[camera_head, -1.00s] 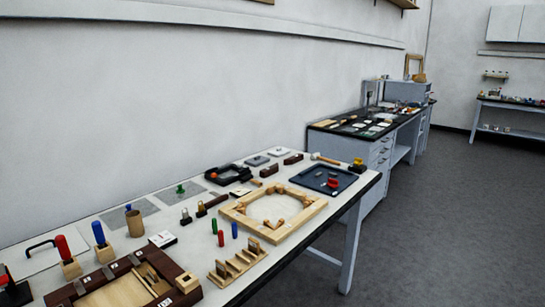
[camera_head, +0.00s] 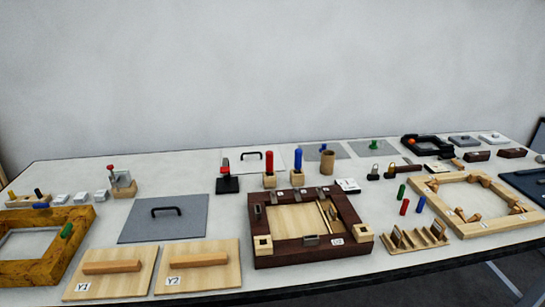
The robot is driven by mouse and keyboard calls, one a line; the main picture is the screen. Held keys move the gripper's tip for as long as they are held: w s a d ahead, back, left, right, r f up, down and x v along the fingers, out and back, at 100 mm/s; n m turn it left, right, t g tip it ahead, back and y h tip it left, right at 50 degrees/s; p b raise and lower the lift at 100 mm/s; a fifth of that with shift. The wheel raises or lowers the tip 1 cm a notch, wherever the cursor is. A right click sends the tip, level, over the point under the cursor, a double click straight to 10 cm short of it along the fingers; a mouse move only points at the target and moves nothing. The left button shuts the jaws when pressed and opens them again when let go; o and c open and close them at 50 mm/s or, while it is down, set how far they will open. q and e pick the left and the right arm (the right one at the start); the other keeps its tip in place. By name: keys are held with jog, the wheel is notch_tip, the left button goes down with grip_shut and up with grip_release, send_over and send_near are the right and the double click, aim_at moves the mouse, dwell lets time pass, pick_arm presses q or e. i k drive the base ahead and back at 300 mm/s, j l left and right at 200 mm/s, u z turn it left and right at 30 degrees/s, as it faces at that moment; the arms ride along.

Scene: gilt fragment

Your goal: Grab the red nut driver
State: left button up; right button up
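A tool with a red handle (camera_head: 269,161), which looks like the red nut driver, stands upright in a small wooden block (camera_head: 269,180) near the middle of the table. Its lower shaft is hidden in the block. A similar tool with a blue handle (camera_head: 298,159) stands upright in its own wooden block (camera_head: 297,178) just to the right. Neither of my grippers shows in this view.
A dark wooden frame box (camera_head: 262,250) lies in front of the two blocks. A black stand with a red top (camera_head: 227,180) is to the left, a wooden cup (camera_head: 328,163) to the right. A grey plate with a handle (camera_head: 190,226) lies further left.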

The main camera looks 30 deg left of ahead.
aim_at(269, 153)
jog(key=u, duration=1.1)
